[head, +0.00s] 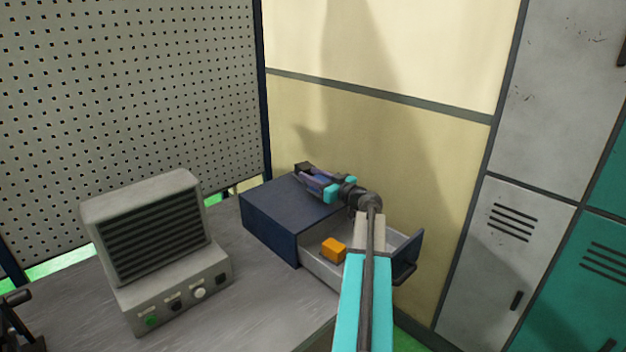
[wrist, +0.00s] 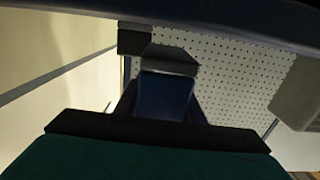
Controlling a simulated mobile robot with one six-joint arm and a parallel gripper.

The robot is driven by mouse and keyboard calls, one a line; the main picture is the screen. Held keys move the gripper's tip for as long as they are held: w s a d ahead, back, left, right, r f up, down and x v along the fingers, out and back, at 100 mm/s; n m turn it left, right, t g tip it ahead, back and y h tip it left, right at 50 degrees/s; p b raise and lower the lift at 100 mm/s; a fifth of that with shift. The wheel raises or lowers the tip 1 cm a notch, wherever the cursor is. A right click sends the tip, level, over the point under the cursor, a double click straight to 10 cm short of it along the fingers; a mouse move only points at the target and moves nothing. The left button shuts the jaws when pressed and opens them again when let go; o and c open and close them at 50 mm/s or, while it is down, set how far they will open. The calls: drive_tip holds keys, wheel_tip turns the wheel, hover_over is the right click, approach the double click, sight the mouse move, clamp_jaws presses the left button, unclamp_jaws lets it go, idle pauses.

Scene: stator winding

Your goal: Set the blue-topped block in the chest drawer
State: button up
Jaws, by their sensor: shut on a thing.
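The dark blue chest (head: 268,217) stands on the bench against the yellow wall. Its grey drawer (head: 322,272) is pulled open to the right, with the dark drawer front (head: 408,256) at its end. My gripper (head: 304,172) points left over the chest top, away from the drawer opening. It is shut on the blue-topped block, whose blue face (wrist: 165,95) shows between the fingers in the wrist view. In the head view the block is small and largely covered by the fingers. I cannot tell its exact height above the chest.
An orange block (head: 333,249) lies inside the open drawer. A grey louvred box with buttons (head: 154,243) stands on the bench (head: 250,300) at left. A pegboard (head: 130,90) rises behind, and lockers (head: 507,255) stand at right. My arm crosses over part of the drawer.

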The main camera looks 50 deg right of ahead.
drive_tip(key=shift+f, duration=0.85)
drive_tip(key=shift+f, duration=0.1)
drive_tip(key=o, duration=1.3)
drive_tip(key=shift+c, duration=0.2)
drive_tip(key=s+b, duration=0.1)
drive_tip(key=s, duration=0.7)
drive_tip(key=s+a+b, duration=0.1)
drive_tip(key=s, duration=0.3)
drive_tip(key=shift+b, duration=0.3)
